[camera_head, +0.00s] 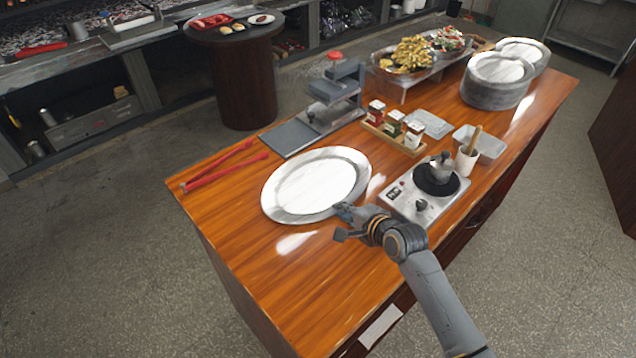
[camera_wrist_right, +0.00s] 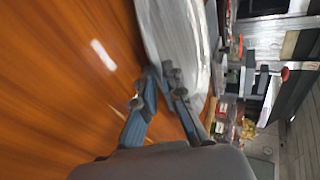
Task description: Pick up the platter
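The platter (camera_head: 276,205) is a large oval silver dish with a wide rim and a pale centre. It looks level at the near left part of the wooden counter; I cannot tell if it is clear of the wood. My right gripper (camera_head: 343,223) is at its near right rim. In the right wrist view the fingers of my right gripper (camera_wrist_right: 162,82) are close together at the edge of the platter (camera_wrist_right: 178,35), and appear shut on the rim. The exact contact is hard to see. My left gripper is not in view.
Red tongs (camera_head: 225,170) lie left of the platter. A grey press (camera_head: 325,105) and a spice rack (camera_head: 392,133) stand behind it. A small burner with a pot (camera_head: 425,195) is close on the right. The counter's near left (camera_head: 265,270) is bare.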

